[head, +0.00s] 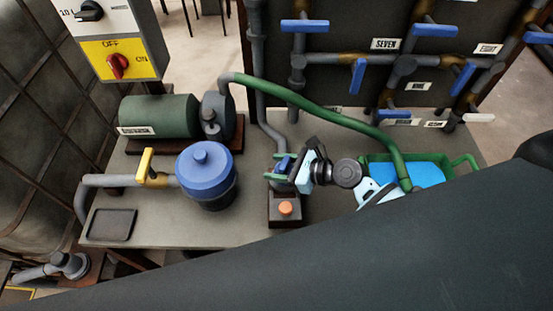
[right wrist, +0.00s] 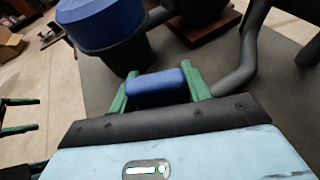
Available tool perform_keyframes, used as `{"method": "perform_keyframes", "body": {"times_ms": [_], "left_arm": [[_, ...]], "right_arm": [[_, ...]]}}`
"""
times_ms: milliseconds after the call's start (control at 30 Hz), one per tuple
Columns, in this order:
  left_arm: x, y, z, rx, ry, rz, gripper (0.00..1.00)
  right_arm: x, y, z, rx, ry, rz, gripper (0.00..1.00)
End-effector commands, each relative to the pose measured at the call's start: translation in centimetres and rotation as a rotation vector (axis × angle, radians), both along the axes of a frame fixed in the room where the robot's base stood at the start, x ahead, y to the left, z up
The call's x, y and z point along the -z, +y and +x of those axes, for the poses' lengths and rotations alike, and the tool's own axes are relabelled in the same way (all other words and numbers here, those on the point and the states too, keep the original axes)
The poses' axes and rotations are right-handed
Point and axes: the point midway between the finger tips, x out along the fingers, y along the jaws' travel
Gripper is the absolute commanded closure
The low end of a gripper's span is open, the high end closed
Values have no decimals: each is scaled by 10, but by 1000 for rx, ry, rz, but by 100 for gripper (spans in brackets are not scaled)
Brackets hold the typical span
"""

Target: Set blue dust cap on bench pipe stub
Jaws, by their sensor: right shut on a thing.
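My right gripper (head: 281,170) has green fingers and is shut on a blue cap (right wrist: 157,87), held just above the bench. The cap also shows in the head view (head: 285,163), partly covered by the fingers. A grey pipe (right wrist: 235,76) bends down towards the bench near the right finger; its lower end is hidden, and I cannot tell whether it is the bench pipe stub. It also shows in the head view (head: 269,132), behind the gripper. Two green-tipped fingers of my left gripper (right wrist: 37,114) stand apart at the left edge of the wrist view, empty.
A blue-lidded vessel (head: 206,178) stands left of the gripper, with a yellow-handled valve (head: 148,168) beside it. An orange-button box (head: 285,209) is just below. A green motor (head: 158,116) is behind; a green tray (head: 440,160) is right. Bare bench lies between vessel and box.

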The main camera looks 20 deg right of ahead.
Motion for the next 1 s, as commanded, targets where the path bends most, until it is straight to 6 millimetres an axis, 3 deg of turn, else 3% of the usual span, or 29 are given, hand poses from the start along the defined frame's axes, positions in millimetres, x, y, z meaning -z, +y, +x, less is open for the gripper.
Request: {"method": "perform_keyframes", "body": {"times_ms": [1000], "left_arm": [[-3, 1, 4, 6, -9, 3, 12]], "right_arm": [[0, 0, 1, 1, -4, 1, 74]]}}
